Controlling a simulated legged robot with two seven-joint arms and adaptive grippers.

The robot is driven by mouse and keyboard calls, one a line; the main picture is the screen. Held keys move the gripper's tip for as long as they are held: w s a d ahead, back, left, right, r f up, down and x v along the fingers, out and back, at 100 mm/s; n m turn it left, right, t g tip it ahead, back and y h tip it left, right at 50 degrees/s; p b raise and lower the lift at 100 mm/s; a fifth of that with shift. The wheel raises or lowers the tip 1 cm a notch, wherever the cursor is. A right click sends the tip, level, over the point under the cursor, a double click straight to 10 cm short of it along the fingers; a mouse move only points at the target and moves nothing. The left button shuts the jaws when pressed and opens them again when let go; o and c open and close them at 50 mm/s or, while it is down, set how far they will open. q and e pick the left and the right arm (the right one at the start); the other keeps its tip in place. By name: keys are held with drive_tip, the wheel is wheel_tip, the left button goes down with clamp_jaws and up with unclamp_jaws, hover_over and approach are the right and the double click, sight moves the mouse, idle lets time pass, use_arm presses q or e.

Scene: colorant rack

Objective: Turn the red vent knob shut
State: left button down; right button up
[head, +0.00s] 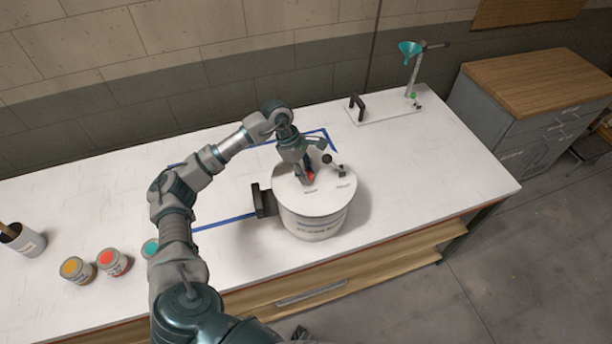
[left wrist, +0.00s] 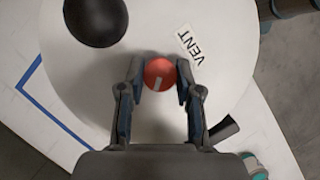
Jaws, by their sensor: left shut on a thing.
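The red vent knob (left wrist: 160,73) sits on the lid of a white drum (head: 318,203), beside a label reading VENT (left wrist: 190,46). A pale mark on the knob points toward the bottom of the left wrist view, tilted slightly left. My left gripper (head: 308,178) reaches down onto the lid from above. In the left wrist view its two fingers (left wrist: 160,88) stand on either side of the knob and are shut on it. In the head view the knob is mostly hidden by the fingers. My right gripper is not in view.
A black ball-topped lever (head: 328,160) stands on the lid near the gripper; its black ball (left wrist: 95,20) shows large in the left wrist view. A black bracket (head: 263,201) is at the drum's left. Paint cans (head: 113,263) stand left. A teal funnel stand (head: 412,70) is at the back right.

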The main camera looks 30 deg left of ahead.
use_arm(q)
drive_tip(key=m+g+b, duration=0.1)
drive_tip(key=m+b, duration=0.1)
drive_tip(key=m, duration=0.2)
drive_tip(key=shift+w+g, duration=0.15)
drive_tip(key=shift+g, duration=0.25)
drive_tip(key=shift+m+g+y+b, duration=0.35)
drive_tip(key=shift+m+b, duration=0.3)
drive_tip(key=shift+m, duration=0.85)
drive_tip(key=c, duration=0.8)
unclamp_jaws()
drive_tip(key=v, duration=1.2)
drive_tip(key=shift+w, duration=0.15)
drive_tip(key=shift+f, duration=0.1)
